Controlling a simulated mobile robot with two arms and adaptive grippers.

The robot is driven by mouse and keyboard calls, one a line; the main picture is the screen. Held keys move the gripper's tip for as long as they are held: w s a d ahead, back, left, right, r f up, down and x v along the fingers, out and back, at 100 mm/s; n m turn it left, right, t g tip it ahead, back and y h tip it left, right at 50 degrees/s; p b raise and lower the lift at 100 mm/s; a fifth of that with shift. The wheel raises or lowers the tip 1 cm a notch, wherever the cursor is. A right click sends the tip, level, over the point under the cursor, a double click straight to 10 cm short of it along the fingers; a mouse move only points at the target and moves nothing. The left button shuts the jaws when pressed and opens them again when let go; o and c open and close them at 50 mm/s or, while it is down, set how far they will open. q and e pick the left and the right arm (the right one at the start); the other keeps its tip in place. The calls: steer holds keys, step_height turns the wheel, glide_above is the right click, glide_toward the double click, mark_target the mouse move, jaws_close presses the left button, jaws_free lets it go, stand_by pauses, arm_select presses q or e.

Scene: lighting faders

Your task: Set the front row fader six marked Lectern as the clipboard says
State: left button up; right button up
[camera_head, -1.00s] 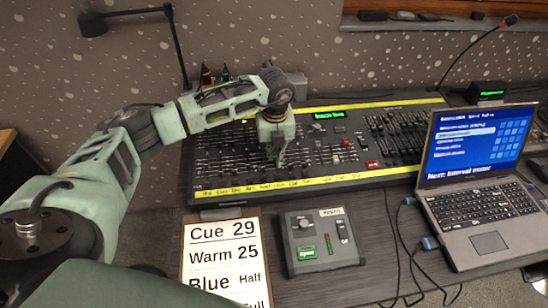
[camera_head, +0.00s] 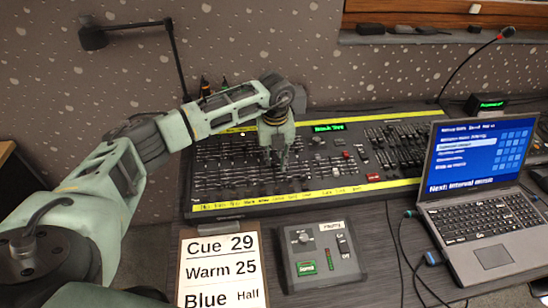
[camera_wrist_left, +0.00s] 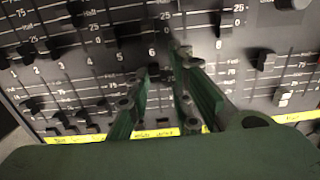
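The lighting console (camera_head: 205,185) has rows of faders and a yellow label strip (camera_head: 300,194) along its front, too small to read. My left gripper (camera_head: 276,165) points down over the front fader rows. In the left wrist view its green fingers (camera_wrist_left: 170,70) are apart, with no cap clearly held between them. Their tips lie near the columns numbered 6 and 7. The fader six cap is hard to separate from the fingertips, and "Lectern" is not readable. The clipboard (camera_head: 222,270) reads Cue 29, Warm 25, Blue Half; its lower part is outside the picture.
A small grey control box (camera_head: 318,255) stands in front of the console, right of the clipboard. An open laptop (camera_head: 480,200) is at the right with cables beside it. A gooseneck microphone (camera_head: 475,60) rises behind. Other fader caps stand close around the fingers.

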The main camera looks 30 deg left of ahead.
mark_target(273, 170)
arm_select(q)
steer(key=shift+s+a, duration=0.1)
steer(key=shift+a, duration=0.1)
steer(key=shift+r+p, duration=0.9)
steer(key=shift+r, duration=0.3)
step_height(273, 170, up, 12)
steer(key=s, duration=0.1)
steer(key=shift+d, duration=0.25)
steer(key=shift+f, duration=0.15)
